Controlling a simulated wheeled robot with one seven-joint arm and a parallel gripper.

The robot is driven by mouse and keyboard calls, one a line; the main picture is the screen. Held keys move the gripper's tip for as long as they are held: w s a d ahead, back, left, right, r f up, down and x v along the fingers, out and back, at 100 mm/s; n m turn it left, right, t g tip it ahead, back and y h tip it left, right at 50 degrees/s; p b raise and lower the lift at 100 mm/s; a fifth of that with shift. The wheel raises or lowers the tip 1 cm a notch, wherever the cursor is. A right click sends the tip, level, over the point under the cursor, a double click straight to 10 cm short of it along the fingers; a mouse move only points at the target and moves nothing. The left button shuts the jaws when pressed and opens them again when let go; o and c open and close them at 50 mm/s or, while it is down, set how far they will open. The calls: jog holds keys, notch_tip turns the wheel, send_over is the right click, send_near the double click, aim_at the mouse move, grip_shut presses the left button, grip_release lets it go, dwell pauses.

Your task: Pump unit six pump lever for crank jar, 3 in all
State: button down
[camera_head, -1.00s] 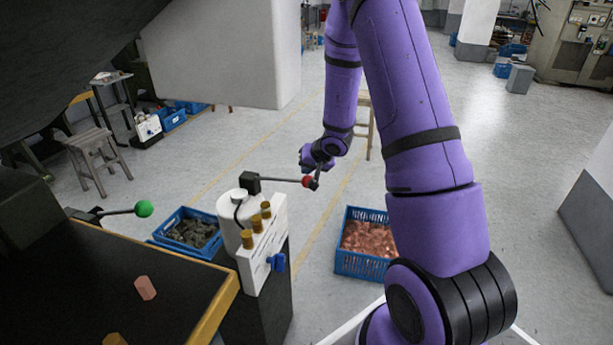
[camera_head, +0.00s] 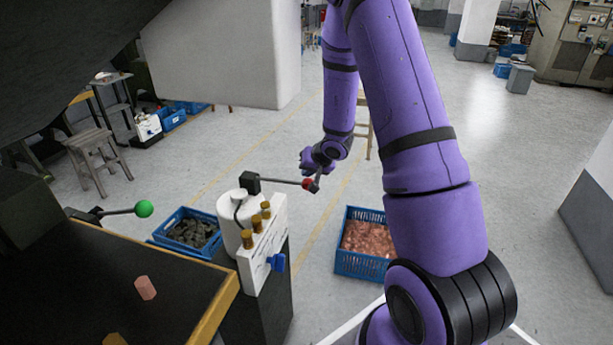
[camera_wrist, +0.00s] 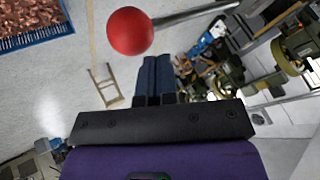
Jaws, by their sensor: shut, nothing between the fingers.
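The pump unit (camera_head: 265,250) is a white body with a white cylinder, brass-coloured fittings and a blue tap, on a dark stand. Its lever (camera_head: 280,180) runs level to the right from a black block and ends in a red ball (camera_head: 308,184). My gripper (camera_head: 315,185) is at the ball end of the lever, small and partly hidden. In the wrist view the red ball (camera_wrist: 130,31) and grey rod (camera_wrist: 195,14) lie just beyond my shut, empty fingers (camera_wrist: 155,75). I cannot tell if they touch. No jar is clearly identifiable.
A dark bench (camera_head: 60,290) with a yellow edge is at left, bearing a pink block (camera_head: 145,288) and a green-ball lever (camera_head: 144,208). Blue crates of dark pieces (camera_head: 160,243) and copper pieces (camera_head: 362,268) stand on the floor. Open floor lies behind.

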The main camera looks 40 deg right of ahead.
aim_at(311, 179)
jog(key=shift+s+f, duration=0.15)
jog(key=shift+f, duration=1.05)
dwell(1.1)
jog(key=shift+s+d+f, duration=0.2)
jog(key=shift+s+f, duration=0.05)
jog(key=shift+f, duration=0.3)
jog(key=shift+s+d+f, duration=0.15)
jog(key=shift+s+f, duration=0.05)
jog(key=shift+f, duration=0.3)
dwell(1.3)
jog(key=shift+r, duration=0.15)
dwell(0.5)
jog(key=shift+w+r, duration=0.2)
jog(key=shift+r, duration=0.1)
jog(key=shift+w+d+r, duration=0.2)
jog(key=shift+w+r, duration=0.3)
jog(key=shift+r, duration=0.15)
jog(key=shift+w+d+r, duration=0.15)
jog(key=shift+w+r, duration=0.3)
jog(key=shift+r, duration=0.2)
jog(key=r, duration=0.1)
jog(key=a+r, duration=0.1)
jog(key=shift+w+r, duration=0.1)
jog(key=shift+r, duration=0.2)
jog(key=shift+s+a, duration=0.55)
jog(key=shift+a, duration=0.35)
